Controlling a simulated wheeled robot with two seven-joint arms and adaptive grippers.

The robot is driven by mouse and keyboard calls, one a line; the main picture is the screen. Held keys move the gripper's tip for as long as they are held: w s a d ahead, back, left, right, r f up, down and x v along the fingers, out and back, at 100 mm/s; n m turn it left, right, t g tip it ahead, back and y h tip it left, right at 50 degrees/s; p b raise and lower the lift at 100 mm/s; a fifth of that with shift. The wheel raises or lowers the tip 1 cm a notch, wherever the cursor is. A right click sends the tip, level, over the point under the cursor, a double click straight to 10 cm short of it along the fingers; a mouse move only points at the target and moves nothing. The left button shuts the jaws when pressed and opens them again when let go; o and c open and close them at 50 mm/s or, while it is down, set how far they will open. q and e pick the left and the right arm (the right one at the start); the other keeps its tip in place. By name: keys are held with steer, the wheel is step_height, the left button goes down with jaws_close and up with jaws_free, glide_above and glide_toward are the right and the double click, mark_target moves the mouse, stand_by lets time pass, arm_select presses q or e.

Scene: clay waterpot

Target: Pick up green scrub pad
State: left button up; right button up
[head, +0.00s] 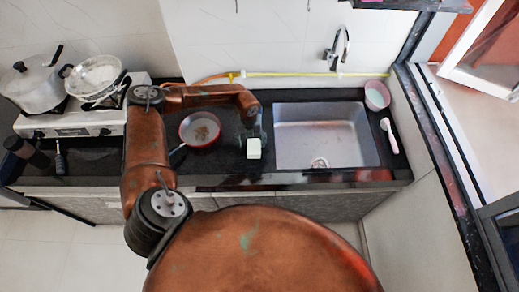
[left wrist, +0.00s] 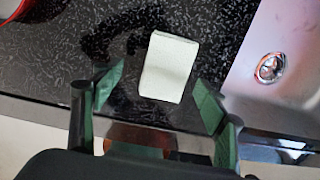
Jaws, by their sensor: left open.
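The scrub pad (head: 254,148) is a small pale green, nearly white block on the black counter, just left of the sink. It also shows in the left wrist view (left wrist: 168,67), lying a little tilted. My left gripper (head: 253,136) hangs over the counter right by the pad, dark against the black stone. In the left wrist view, its two green-padded fingers (left wrist: 158,95) are spread wide and empty. The pad lies ahead of the fingertips, roughly between their lines; I cannot tell whether they touch it. My right gripper is in neither view.
The steel sink (head: 350,150) lies right of the pad, its drain (left wrist: 269,68) near the right finger. A red-rimmed pan (head: 200,130) stands to the left. A stove with pots (head: 72,122) is farther left. The counter's front edge is close to the pad.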

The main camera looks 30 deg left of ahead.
mark_target(253, 146)
arm_select(q)
steer(key=f, duration=0.3)
steer(key=shift+w+d+f, duration=0.3)
steer(key=shift+w+d, duration=0.05)
steer(key=shift+w, duration=0.05)
steer(key=shift+d, duration=0.2)
steer(key=shift+s+d+r, duration=0.1)
steer(key=shift+d, duration=0.05)
steer(key=shift+a, duration=0.2)
steer(key=shift+c, duration=0.5)
steer(key=shift+a+f, duration=0.2)
steer(key=shift+c, duration=0.7)
steer(key=shift+a, duration=0.1)
steer(key=shift+c, duration=1.7)
steer(key=shift+d+r, duration=0.1)
steer(key=shift+d, duration=0.2)
steer(key=c, duration=0.6)
steer(key=shift+a, duration=0.2)
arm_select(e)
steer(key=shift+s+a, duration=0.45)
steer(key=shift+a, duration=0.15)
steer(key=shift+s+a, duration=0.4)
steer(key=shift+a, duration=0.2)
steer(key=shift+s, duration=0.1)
